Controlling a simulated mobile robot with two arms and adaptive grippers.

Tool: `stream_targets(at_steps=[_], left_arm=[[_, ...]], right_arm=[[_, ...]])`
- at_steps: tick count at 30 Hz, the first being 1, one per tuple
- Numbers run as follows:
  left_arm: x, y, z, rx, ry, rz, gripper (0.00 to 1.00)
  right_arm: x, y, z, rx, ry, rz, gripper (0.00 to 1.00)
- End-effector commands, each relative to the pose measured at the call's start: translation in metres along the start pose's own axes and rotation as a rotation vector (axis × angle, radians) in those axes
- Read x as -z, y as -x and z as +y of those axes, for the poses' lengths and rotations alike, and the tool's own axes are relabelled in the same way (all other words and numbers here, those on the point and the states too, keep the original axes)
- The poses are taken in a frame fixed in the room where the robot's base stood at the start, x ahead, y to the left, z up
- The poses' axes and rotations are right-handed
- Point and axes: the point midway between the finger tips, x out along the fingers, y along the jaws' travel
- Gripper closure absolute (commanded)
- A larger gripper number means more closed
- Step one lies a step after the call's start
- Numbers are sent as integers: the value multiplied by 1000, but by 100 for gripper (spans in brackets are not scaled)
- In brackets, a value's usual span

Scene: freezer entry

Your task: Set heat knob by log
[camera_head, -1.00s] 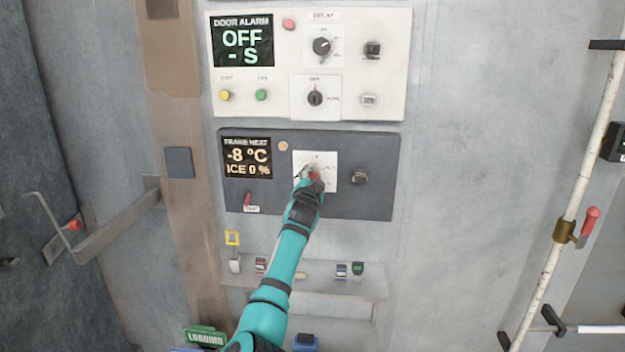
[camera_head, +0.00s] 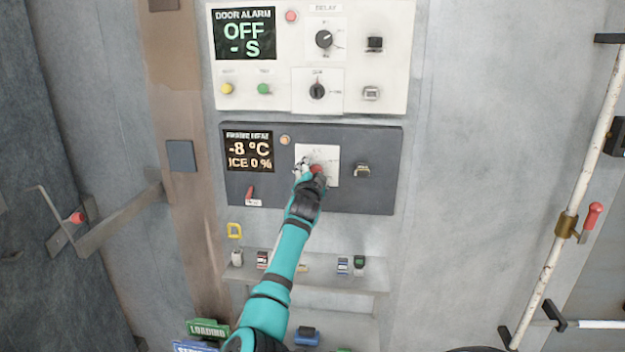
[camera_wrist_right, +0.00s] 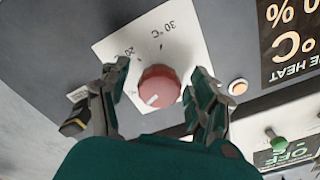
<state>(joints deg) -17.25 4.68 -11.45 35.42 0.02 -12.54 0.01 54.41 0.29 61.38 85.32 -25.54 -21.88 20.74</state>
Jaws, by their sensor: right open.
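The red heat knob (camera_wrist_right: 159,87) sits on a white dial plate (camera_head: 328,156) on the dark frame heat panel (camera_head: 380,193). In the right wrist view its white pointer line faces the lower left, and marks for 20 and 30 °C show on the plate. My right gripper (camera_wrist_right: 158,92) is open, with one finger on each side of the knob; a gap shows on both sides. In the head view the gripper (camera_head: 311,168) covers part of the knob. The panel's display (camera_head: 249,151) reads -8 °C and ICE 0 %. My left gripper is not in view.
A white door alarm panel (camera_head: 393,98) with knobs and buttons is above, its display showing OFF - S. A small red lever (camera_head: 250,192) and a dark switch (camera_head: 362,170) flank the dial plate. A shelf (camera_head: 376,280) with small tags is below. A pipe (camera_head: 585,180) stands at right.

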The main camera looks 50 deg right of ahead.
Motion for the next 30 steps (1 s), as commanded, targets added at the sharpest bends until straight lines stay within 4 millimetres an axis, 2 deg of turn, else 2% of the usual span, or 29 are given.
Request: stream_targets(at_steps=[5, 12, 16, 21, 30], left_arm=[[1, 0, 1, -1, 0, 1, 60], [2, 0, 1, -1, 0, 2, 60], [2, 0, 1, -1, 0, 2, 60], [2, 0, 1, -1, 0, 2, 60], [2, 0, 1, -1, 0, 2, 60]], right_arm=[[-2, 28, 0, 0, -1, -1, 37], [-2, 80, 0, 0, 0, -2, 37], [-2, 101, 0, 0, 0, -2, 37], [-1, 114, 0, 0, 1, -2, 37], [-1, 116, 0, 0, 1, -1, 37]])
